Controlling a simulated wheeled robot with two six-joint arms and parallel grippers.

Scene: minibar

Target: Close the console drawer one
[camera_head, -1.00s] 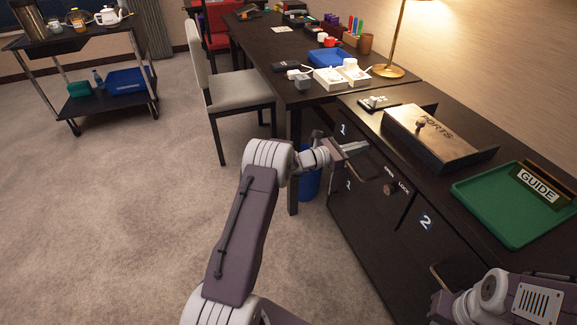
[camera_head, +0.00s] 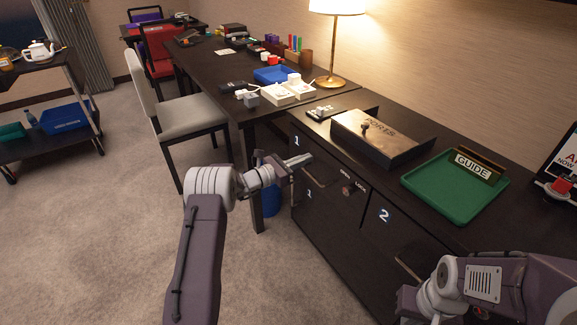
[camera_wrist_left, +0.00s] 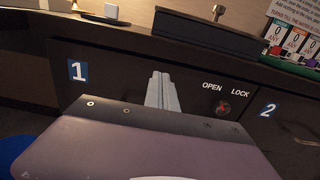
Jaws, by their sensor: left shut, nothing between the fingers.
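Console drawer one (camera_head: 297,141) is the upper left drawer of the dark console, with a white 1 on its front. Its front looks about flush with the console in the head view. It also shows in the left wrist view (camera_wrist_left: 120,78) with a blue 1 label. My left gripper (camera_head: 300,160) is shut and empty, with its fingertips at or just before the drawer front; contact cannot be told. In the left wrist view its fingers (camera_wrist_left: 162,92) are together. The drawer's handle (camera_head: 318,181) is just right of and below the gripper. My right arm is at the lower right; its fingers are not clear.
An OPEN/LOCK knob (camera_head: 348,190) sits right of drawer one. A wooden box (camera_head: 375,140) and a green tray (camera_head: 455,190) stand on the console top. A chair (camera_head: 190,120) and a blue bin (camera_head: 270,185) are to the left. Carpet in front is clear.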

